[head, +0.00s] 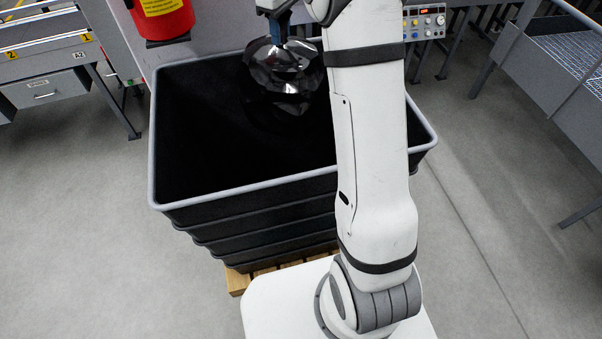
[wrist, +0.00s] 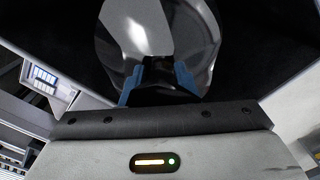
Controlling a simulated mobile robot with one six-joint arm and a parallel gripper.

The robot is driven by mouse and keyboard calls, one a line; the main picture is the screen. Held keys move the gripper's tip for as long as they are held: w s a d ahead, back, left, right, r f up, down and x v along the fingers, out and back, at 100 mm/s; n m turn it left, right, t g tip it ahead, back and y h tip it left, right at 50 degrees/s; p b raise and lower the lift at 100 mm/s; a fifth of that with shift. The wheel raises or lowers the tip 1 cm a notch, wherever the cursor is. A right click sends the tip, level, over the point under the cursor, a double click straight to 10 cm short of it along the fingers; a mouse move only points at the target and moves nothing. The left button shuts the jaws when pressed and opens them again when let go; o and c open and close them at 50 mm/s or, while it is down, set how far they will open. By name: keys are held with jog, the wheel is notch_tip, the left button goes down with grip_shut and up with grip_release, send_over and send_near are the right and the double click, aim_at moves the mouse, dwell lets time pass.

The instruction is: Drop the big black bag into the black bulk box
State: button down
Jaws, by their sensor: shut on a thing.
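The big black bag (head: 284,72) is shiny and faceted and hangs from my gripper (head: 279,26). It is over the back part of the black bulk box (head: 290,190), whose grey rim and dark open inside show in the head view. In the wrist view the bag (wrist: 160,30) fills the upper middle, with the blue fingertips of my gripper (wrist: 158,82) on it. My gripper is shut on the bag. The bag's lower edge blends into the dark inside, so its height over the box floor is hard to tell.
The box stands on a wooden pallet (head: 262,271). A red fire extinguisher (head: 166,18) is behind its back left corner. A control panel (head: 424,22) is at the back right. A drawer bench (head: 45,88) is at left and a grated table (head: 575,50) at right. Grey floor is clear on both sides.

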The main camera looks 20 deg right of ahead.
jog(key=shift+r, duration=0.15)
jog(key=c, duration=1.3)
grip_release()
jog(key=shift+o, duration=1.3)
notch_tip(320, 180, up, 7)
jog(key=shift+b, duration=0.3)
jog(key=shift+r, duration=0.35)
jog(key=shift+s, duration=0.1)
